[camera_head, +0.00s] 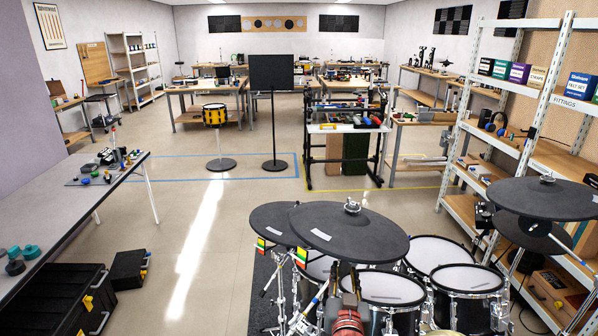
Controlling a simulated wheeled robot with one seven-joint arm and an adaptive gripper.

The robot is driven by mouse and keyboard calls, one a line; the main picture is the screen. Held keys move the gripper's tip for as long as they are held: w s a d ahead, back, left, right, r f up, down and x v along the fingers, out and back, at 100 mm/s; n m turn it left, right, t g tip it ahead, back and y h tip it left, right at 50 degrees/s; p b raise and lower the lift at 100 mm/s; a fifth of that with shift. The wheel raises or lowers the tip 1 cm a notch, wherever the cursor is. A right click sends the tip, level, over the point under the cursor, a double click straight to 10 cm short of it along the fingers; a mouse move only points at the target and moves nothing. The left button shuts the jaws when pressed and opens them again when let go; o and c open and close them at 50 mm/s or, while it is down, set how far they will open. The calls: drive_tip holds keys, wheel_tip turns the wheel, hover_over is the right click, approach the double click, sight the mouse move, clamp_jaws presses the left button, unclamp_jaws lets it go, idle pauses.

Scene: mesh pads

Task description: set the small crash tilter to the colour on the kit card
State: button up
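The drum kit stands at the lower right. A smaller dark cymbal pad (268,217) is partly covered by a larger cymbal pad (365,238). Below them are two small markers with coloured bands of red, yellow and green, one at the left (260,243) and one further right (300,257). I cannot tell which band either tilter is set to, nor which cymbal each marker belongs to. I cannot make out a kit card. A black panel on a stand (271,73) is upright behind the kit, with no readable card on it.
Mesh drum pads (466,279) and another cymbal pad (541,198) crowd the right. A shelf rack (513,139) stands beyond them. A grey table (62,215) and black cases (62,305) line the left. The floor (190,240) between is clear. A red ribbed object (347,324) is below the cymbals.

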drive_tip(key=s+a+r+n+g+y, duration=0.2)
drive_tip(key=s+r+g+y, duration=0.25)
drive_tip(key=s, duration=0.55)
drive_tip(key=s+d+g+h, duration=0.1)
drive_tip(key=s+d+g, duration=0.1)
drive_tip(key=s, duration=0.7)
drive_tip(key=s+d+g, duration=0.3)
drive_tip(key=s+g, duration=0.1)
drive_tip(key=s, duration=0.5)
drive_tip(key=shift+s+d+r+n+h, duration=0.2)
drive_tip(key=shift+d+r+n+h, duration=0.1)
drive_tip(key=shift+d+r+h, duration=0.05)
drive_tip(key=shift+c, duration=0.2)
idle(1.6)
